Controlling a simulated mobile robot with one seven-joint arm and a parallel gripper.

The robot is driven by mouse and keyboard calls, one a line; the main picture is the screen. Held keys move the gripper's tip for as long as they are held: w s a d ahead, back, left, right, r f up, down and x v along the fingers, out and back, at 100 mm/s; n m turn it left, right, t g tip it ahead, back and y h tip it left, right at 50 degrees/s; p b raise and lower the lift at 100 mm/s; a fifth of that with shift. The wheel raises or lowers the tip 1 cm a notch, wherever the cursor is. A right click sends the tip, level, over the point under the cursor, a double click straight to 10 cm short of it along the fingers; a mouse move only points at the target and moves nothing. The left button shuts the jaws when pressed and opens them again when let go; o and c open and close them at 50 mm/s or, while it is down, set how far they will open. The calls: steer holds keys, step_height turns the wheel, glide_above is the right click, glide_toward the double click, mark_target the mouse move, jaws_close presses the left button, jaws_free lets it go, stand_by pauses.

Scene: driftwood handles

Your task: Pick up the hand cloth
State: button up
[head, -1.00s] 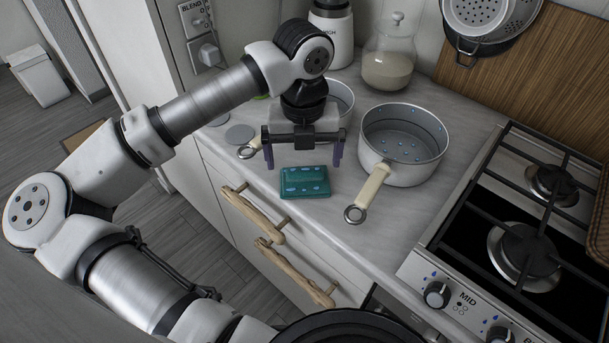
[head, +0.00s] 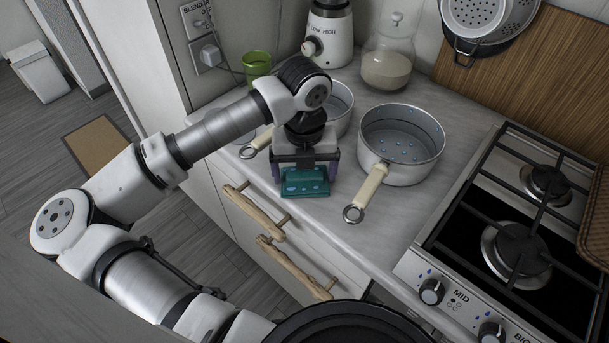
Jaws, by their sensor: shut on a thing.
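The hand cloth (head: 305,187) is a folded teal cloth with pale blue marks, near the front edge of the counter. My gripper (head: 305,174) is down over it from above, with a dark purple finger at each side of the cloth. The gripper is shut on the cloth and hides its back part. The cloth is at about counter height; I cannot tell whether it still touches the counter.
A saucepan (head: 402,140) stands right of my gripper, its cream handle (head: 371,186) pointing to the front. Another pot (head: 342,108) is behind the gripper. A gas stove (head: 520,235) is at the right. Driftwood drawer handles (head: 254,213) stick out below the counter.

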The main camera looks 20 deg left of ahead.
steer(key=shift+r, duration=0.1)
step_height(320, 180, up, 20)
steer(key=b, duration=0.3)
stand_by(0.3)
steer(key=o, duration=0.6)
steer(key=shift+c, duration=0.2)
steer(key=c, duration=0.4)
steer(key=shift+d+f+b, duration=0.1)
steer(key=shift+f+b, duration=0.1)
steer(key=shift+b, duration=0.15)
